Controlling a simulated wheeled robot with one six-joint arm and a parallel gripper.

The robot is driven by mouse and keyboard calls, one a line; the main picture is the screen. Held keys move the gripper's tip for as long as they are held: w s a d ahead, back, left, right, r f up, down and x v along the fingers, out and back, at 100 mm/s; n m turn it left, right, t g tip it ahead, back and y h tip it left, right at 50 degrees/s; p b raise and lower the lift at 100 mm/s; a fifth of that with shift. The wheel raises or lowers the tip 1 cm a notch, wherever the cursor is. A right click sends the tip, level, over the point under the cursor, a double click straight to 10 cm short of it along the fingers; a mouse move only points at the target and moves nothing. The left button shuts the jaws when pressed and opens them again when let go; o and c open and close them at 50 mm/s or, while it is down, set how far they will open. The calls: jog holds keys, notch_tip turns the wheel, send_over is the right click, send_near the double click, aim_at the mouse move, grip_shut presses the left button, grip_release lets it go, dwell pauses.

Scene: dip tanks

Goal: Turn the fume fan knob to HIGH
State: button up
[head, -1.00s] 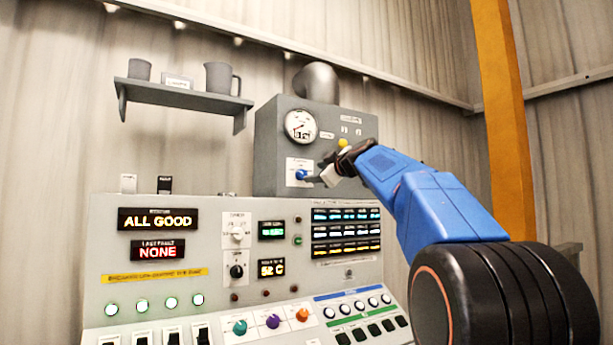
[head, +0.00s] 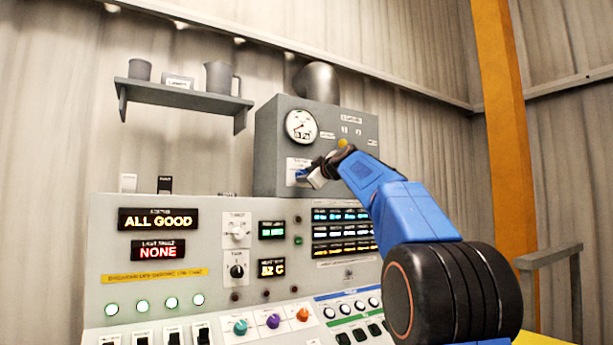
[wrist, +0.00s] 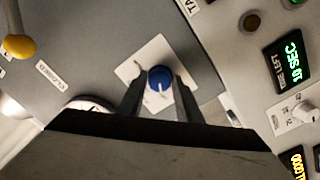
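The blue knob (head: 300,174) sits on a white plate on the front of the grey box (head: 275,130). It also shows in the wrist view (wrist: 160,76), with a white pointer line toward the lower edge of that picture. My gripper (head: 310,176) is at the knob and covers part of it in the head view. In the wrist view, my gripper's fingers (wrist: 159,85) stand one on each side of the knob, with a small gap to it. The plate's lettering is too small to read.
The sloped control panel (head: 110,235) with displays, switches and knobs lies below. A shelf (head: 185,97) with jugs hangs at upper left.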

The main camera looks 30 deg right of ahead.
jog(key=c, duration=0.5)
jog(key=shift+m, duration=0.4)
jog(key=m+y, duration=0.1)
jog(key=m, duration=2.1)
jog(key=shift+m, duration=0.4)
jog(key=o, duration=1.1)
jog(key=shift+c, duration=0.2)
